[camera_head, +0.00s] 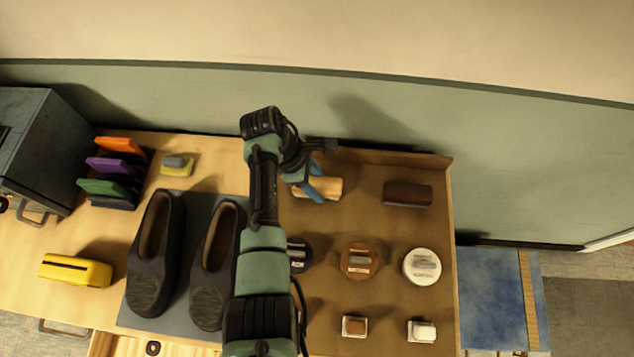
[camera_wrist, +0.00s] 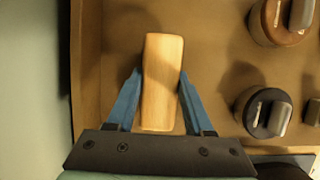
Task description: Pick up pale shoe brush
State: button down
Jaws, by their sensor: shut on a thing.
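The pale shoe brush (camera_head: 328,187) is a light wooden block near the back of the brown wooden tray (camera_head: 420,222). In the wrist view the brush (camera_wrist: 162,85) stands lengthwise between the two blue fingers of my gripper (camera_wrist: 160,76). My gripper (camera_head: 315,186) is shut on the brush, one finger at each long side. In the head view my arm and wrist hide part of the brush. I cannot tell whether the brush touches the tray floor.
A dark brown brush (camera_head: 407,193) lies to the right. Polish tins, one brown (camera_head: 360,261) and one white (camera_head: 422,266), are nearer the front, with two small blocks below. Black shoes (camera_head: 155,255) stand on a grey mat at left. The tray's back wall is close behind.

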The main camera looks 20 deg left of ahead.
aim_at(317, 183)
notch_tip(317, 183, up, 10)
jog(key=shift+r, duration=0.2)
